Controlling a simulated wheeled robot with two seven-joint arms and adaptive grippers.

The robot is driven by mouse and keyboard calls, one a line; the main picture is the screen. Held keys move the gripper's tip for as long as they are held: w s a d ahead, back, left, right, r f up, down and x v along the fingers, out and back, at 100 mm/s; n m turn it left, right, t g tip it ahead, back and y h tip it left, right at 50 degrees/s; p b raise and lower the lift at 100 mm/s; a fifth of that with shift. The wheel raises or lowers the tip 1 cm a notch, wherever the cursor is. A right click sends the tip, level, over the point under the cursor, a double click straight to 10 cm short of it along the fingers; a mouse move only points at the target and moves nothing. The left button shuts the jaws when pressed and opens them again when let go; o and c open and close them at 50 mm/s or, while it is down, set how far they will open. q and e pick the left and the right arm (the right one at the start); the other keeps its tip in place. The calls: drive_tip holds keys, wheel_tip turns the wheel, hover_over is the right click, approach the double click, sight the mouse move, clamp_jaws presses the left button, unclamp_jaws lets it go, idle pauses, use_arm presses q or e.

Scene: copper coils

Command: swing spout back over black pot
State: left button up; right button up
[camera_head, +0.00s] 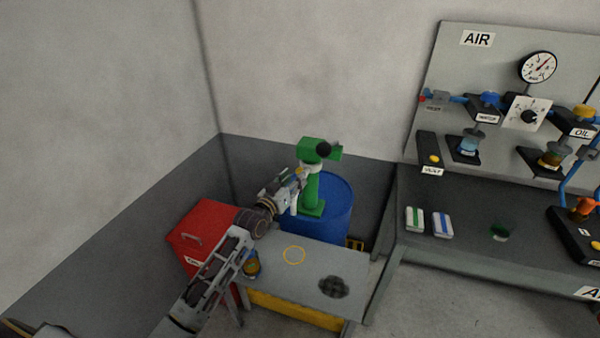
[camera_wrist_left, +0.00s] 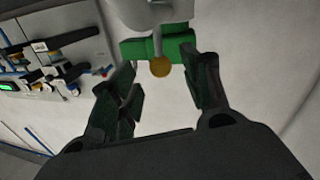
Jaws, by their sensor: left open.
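A green hand pump (camera_head: 312,190) with a black knob stands on the blue drum (camera_head: 335,222). My left gripper (camera_head: 298,178) is at the left side of the pump, near its head. In the left wrist view, the open fingers of my left gripper (camera_wrist_left: 163,88) lie either side of a brass ball (camera_wrist_left: 160,67) on the green pump body (camera_wrist_left: 140,49). A pale grey piece (camera_wrist_left: 155,14), perhaps the spout, hangs beyond the ball. Contact cannot be told. My right gripper is not in view.
A low grey table (camera_head: 315,272) has a yellow ring, a dark round grate (camera_head: 333,287) and an amber bottle (camera_head: 251,263). A red bin (camera_head: 205,232) stands left. The dark workbench (camera_head: 460,215) and AIR panel (camera_head: 450,75) are right.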

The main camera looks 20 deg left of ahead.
use_arm(q)
drive_tip(key=shift+x, duration=2.4)
clamp_jaws()
